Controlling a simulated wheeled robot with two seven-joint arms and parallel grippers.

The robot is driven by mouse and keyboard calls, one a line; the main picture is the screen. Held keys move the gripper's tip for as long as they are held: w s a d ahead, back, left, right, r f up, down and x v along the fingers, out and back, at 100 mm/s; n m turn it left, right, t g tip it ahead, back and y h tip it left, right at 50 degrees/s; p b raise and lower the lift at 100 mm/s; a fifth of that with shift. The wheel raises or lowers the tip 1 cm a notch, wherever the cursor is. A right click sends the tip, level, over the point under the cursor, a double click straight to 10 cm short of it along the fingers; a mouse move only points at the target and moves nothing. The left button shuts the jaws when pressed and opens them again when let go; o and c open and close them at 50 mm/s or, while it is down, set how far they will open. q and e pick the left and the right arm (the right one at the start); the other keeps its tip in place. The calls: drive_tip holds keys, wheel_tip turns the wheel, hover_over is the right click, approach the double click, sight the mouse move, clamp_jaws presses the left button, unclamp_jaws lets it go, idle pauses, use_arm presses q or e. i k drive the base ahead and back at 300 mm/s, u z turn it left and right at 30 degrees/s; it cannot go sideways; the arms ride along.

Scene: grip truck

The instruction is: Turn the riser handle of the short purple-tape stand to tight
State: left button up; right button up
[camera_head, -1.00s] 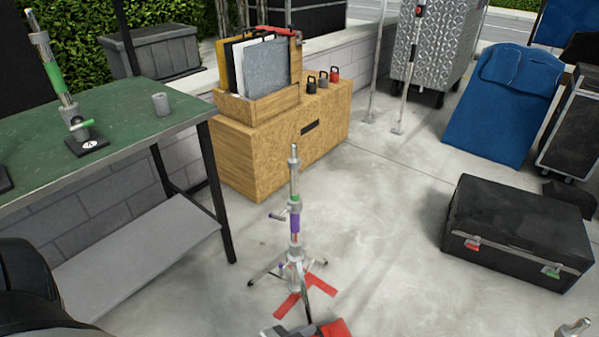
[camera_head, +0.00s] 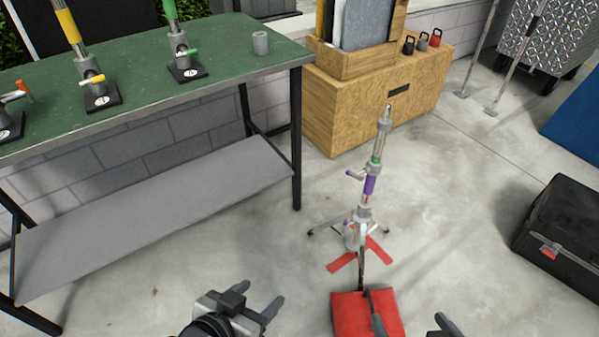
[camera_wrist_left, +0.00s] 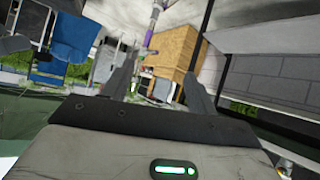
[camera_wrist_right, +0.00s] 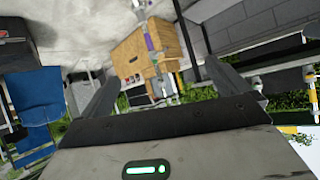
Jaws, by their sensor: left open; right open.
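The short purple-tape stand (camera_head: 369,186) stands upright on the concrete ahead of me, with a purple band and a green band on its tube. A small riser handle (camera_head: 354,174) sticks out to the left of its upper collar. Whether it is tight I cannot tell. The stand also shows in the left wrist view (camera_wrist_left: 153,22) and in the right wrist view (camera_wrist_right: 149,42), beyond the fingers. My left gripper (camera_head: 258,298) is open and empty, low and left of the stand. My right gripper (camera_head: 411,322) is open and empty at the bottom edge, partly cut off, and apart from the stand.
A red sandbag (camera_head: 350,312) lies at the stand's near leg, and red floor marks (camera_head: 379,248) lie under it. A green-topped table (camera_head: 130,78) with several tape-marked stands is at the left. A wooden cabinet (camera_head: 345,115) stands behind; a black case (camera_head: 570,235) is at right.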

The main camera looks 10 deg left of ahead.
sight(357, 175)
drive_tip(key=z, duration=0.4)
drive_tip(key=k, duration=0.65)
drive_tip(key=u, duration=1)
drive_tip(key=i, duration=1.5)
drive_tip(key=u, duration=0.05)
